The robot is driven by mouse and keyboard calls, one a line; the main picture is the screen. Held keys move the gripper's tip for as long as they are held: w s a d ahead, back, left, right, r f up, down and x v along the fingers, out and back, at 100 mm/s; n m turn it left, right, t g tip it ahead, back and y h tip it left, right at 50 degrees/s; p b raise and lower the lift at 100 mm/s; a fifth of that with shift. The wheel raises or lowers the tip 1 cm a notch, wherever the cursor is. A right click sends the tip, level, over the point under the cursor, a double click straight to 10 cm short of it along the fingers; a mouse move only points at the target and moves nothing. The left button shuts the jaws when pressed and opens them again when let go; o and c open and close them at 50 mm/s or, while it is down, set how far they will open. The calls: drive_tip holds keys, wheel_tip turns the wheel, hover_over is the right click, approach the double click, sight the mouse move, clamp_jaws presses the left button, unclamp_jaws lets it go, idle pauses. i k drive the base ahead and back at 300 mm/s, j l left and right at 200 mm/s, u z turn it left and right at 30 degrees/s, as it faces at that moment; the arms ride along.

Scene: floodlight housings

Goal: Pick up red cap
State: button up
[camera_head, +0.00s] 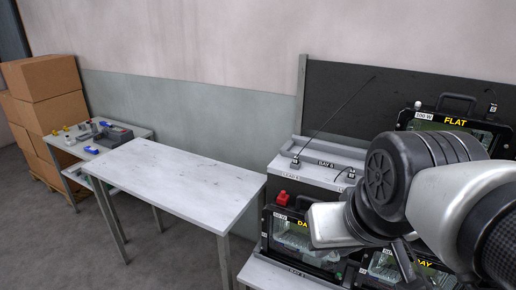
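A small red piece (283,197), which looks like the red cap, shows at the upper left of a black floodlight housing (268,226) with a yellow label starting "DA". Whether it is fitted on the housing or stands behind it, I cannot tell. My arm reaches in from the right, and its white and black links cover the right part of this housing. Dark parts that may be my gripper (406,262) show below the arm, to the right of and lower than the red piece. The fingertips are not clear.
A "FLAT" floodlight (456,119) is at the upper right, another housing (418,266) lower right. An empty white table (170,178) is mid-left. A side table (143,132) holds small parts; cardboard boxes (45,95) stand far left.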

sight(283, 199)
drive_tip(key=i+j+z, duration=0.4)
drive_tip(key=j, duration=0.2)
drive_tip(key=i+j+z, duration=0.2)
drive_tip(key=j, duration=0.15)
drive_tip(key=i+j+z, duration=0.2)
drive_tip(key=j, duration=0.15)
drive_tip(key=j+z, duration=0.2)
drive_tip(key=j, duration=0.2)
